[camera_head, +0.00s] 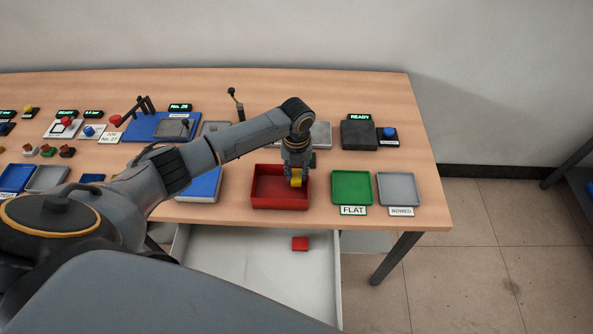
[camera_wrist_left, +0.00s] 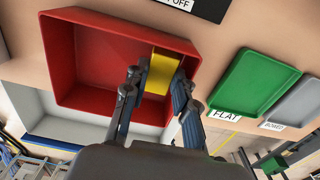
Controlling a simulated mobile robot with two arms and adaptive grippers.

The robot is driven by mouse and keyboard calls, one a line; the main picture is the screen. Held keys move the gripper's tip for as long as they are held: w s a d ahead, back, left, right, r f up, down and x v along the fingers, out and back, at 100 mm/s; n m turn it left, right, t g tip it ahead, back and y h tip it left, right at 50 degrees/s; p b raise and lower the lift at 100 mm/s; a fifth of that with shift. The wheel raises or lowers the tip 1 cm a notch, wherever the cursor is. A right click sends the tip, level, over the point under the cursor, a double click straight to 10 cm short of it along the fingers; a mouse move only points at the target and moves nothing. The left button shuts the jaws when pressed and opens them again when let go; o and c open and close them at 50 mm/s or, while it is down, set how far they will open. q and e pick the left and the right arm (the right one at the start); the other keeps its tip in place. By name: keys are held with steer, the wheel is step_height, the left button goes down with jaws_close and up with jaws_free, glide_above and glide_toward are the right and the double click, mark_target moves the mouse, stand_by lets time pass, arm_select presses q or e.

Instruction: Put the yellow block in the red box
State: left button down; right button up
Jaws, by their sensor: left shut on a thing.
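The yellow block (camera_head: 296,177) is held between the fingers of my left gripper (camera_head: 297,180), which points down over the right part of the red box (camera_head: 262,203). In the left wrist view the yellow block (camera_wrist_left: 161,72) sits between the two fingers of the gripper (camera_wrist_left: 158,85), against the red interior of the box (camera_wrist_left: 105,62). I cannot tell whether the block touches the box floor. The gripper is shut on the block. My right gripper is not in view.
A green tray (camera_head: 351,186) labelled FLAT and a grey tray (camera_head: 398,189) labelled BOWED are right of the red box. An open white drawer (camera_head: 255,270) below holds a small red block (camera_head: 300,244). A dark READY device (camera_head: 359,135) stands behind the trays.

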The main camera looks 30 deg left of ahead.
arm_select(q)
steer(key=c, duration=1)
jaws_free()
step_height(320, 180, up, 12)
steer(key=shift+r, duration=0.1)
